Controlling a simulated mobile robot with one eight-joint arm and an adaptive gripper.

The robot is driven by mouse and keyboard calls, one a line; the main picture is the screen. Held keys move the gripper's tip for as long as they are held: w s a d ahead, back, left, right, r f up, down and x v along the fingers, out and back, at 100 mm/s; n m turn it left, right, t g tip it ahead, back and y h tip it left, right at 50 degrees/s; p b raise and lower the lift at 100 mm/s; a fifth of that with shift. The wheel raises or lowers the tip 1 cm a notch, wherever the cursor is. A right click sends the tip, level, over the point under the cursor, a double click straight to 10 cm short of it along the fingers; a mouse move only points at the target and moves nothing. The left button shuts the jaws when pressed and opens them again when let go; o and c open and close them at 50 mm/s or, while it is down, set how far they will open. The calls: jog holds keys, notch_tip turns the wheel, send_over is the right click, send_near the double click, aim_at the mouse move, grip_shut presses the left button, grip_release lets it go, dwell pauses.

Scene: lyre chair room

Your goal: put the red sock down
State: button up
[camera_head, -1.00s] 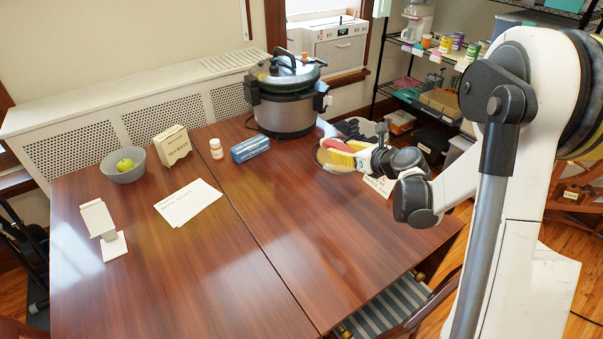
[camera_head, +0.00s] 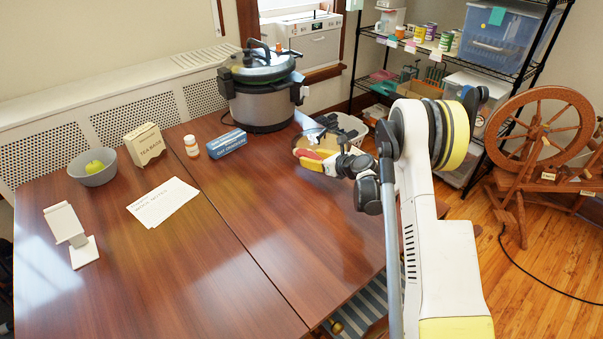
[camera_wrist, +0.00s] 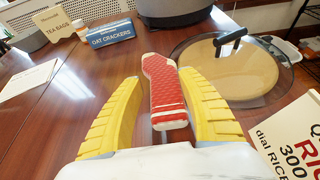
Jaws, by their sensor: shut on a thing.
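The red sock (camera_wrist: 165,92), patterned with a white cuff and toe, is upright between the two yellow fingers of my gripper (camera_wrist: 160,82) in the wrist view. My gripper is shut on it. In the head view my gripper (camera_head: 318,160) is over the right part of the wooden table (camera_head: 190,255), and only a bit of red shows between the yellow fingers. The wooden tabletop also shows in the wrist view (camera_wrist: 62,112). I cannot tell whether the sock touches the table.
A round glass lid (camera_wrist: 265,82) with a black knob lies right of the sock. A rice card (camera_wrist: 292,135) is nearer. The table's front middle is clear.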

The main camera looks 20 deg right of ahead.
aim_at(304, 173)
jog(key=shift+w+a+f+b, duration=0.45)
jog(key=shift+w+a+f, duration=0.55)
jog(key=shift+w+a, duration=0.15)
notch_tip(304, 173, down, 4)
jog(key=shift+f+b, duration=0.1)
jog(key=shift+b, duration=1.05)
jog(key=o, duration=0.7)
jog(key=shift+c, duration=0.2)
